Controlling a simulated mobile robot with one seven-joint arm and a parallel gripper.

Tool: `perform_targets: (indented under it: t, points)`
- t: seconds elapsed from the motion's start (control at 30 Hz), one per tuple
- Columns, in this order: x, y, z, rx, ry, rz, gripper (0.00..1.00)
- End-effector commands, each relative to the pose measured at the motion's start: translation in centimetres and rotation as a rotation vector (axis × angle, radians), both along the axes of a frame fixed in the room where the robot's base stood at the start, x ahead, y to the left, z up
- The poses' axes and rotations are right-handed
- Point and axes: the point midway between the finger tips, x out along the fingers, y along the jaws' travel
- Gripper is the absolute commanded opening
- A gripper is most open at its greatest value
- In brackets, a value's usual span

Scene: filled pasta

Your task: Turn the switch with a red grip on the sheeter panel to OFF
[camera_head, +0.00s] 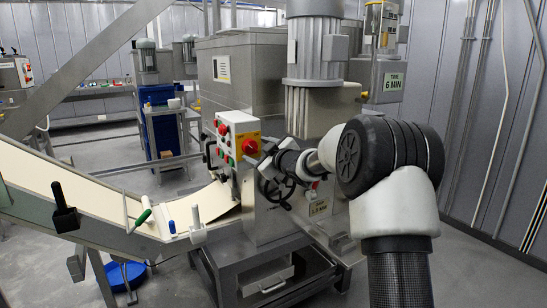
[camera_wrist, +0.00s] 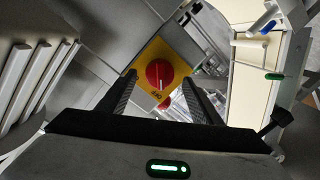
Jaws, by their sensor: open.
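The sheeter panel (camera_head: 226,127) is a pale box on the machine in the head view. Its switch with a red grip (camera_head: 250,147) sits on a yellow plate on the side facing my arm. In the wrist view the red grip (camera_wrist: 159,74) shows round, with a pale mark on it, on the yellow plate (camera_wrist: 152,51). In the head view my gripper (camera_head: 266,168) is close beside the panel.
Red and green buttons (camera_head: 223,129) sit on the panel's other face. A dark handwheel (camera_head: 276,187) is just below my gripper. A pale conveyor belt (camera_head: 110,205) with coloured-handled tools runs to the left. A large motor (camera_head: 314,50) stands above.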

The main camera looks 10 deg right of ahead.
Motion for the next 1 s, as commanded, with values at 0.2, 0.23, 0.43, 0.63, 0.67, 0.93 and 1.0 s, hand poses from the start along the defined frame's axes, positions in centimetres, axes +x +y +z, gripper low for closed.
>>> perform_targets:
  t: [0.2,0.23,0.43,0.63,0.67,0.93,1.0]
  points:
    - [-5.1,-1.8,0.8,-0.001,-0.001,-0.003,0.59]
    - [-5.8,-2.0,0.9,-0.002,0.000,-0.004,0.59]
    - [-10.3,-3.4,1.4,-0.001,-0.001,-0.003,0.59]
    - [-13.2,-4.3,1.7,-0.001,0.000,-0.001,0.59]
    - [-13.5,-4.4,1.7,0.000,0.000,-0.001,0.59]
    - [-14.3,-4.6,1.7,0.001,0.000,-0.001,0.59]
    - [-14.3,-4.6,1.7,0.001,0.000,-0.001,0.59]
